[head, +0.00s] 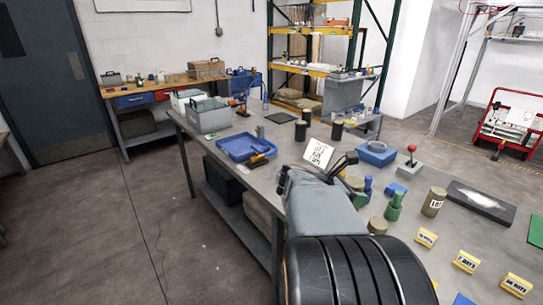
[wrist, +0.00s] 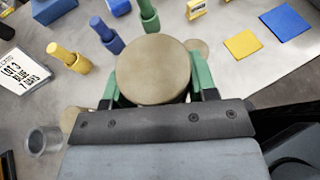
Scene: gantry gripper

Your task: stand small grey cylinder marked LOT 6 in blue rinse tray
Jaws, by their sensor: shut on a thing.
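My gripper (wrist: 153,88) has its green fingers shut on a round grey-brown cylinder (wrist: 153,68), seen end-on in the wrist view. Its marking does not show. In the head view my arm hides the held cylinder, and my gripper (head: 346,176) is over the bench, right of a shallow blue tray (head: 223,147). That tray lies near the bench's left edge, well apart from the gripper. A smaller blue open box (head: 376,153) stands beyond the gripper. I cannot tell for sure which one is the rinse tray.
Dark cylinders (head: 300,131) stand farther back on the bench. A marked cylinder (head: 433,203) and a green bottle-like piece (head: 393,207) stand to the right. A white lettered card (head: 318,153) is near my gripper. A yellow-black tool (head: 262,158) lies at the blue tray.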

